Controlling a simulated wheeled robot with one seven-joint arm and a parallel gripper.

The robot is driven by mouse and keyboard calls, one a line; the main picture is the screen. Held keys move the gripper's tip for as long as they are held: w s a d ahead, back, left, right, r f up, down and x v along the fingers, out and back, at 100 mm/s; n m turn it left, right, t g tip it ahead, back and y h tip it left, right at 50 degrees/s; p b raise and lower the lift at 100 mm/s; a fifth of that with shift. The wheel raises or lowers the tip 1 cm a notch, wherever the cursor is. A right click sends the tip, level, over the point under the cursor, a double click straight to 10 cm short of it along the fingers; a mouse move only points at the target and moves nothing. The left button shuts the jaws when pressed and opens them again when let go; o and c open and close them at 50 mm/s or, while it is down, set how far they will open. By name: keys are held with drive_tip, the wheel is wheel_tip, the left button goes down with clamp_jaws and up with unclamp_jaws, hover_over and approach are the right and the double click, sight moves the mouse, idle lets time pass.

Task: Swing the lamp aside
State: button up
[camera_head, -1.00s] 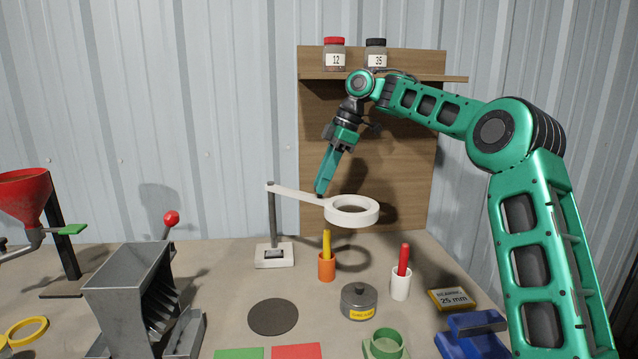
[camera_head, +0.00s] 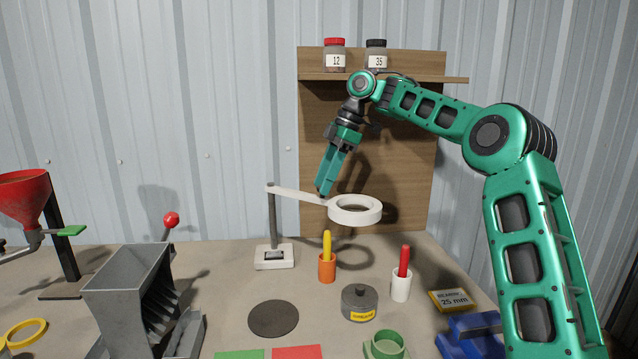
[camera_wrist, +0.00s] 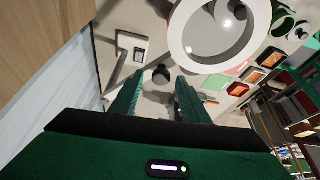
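The lamp has a white ring head (camera_head: 355,218) on a thin white arm (camera_head: 297,194), carried by a grey post on a white base (camera_head: 274,258). The ring hangs over the bench, right of the post. My gripper (camera_head: 322,190) points down at the lamp arm, close to where it meets the ring. The ring also fills the upper right of the wrist view (camera_wrist: 197,64).
Below the ring stand an orange cup (camera_head: 327,270) with a yellow stick, a lidded grey pot (camera_head: 359,304) and a white cup (camera_head: 401,288) with a red stick. A wooden shelf (camera_head: 420,78) with two jars is behind. A grey chute (camera_head: 125,295) stands left.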

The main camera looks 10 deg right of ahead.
drive_tip(key=v, duration=1)
drive_tip(key=shift+w+r, duration=0.15)
drive_tip(key=shift+r, duration=0.25)
drive_tip(key=shift+d, duration=0.1)
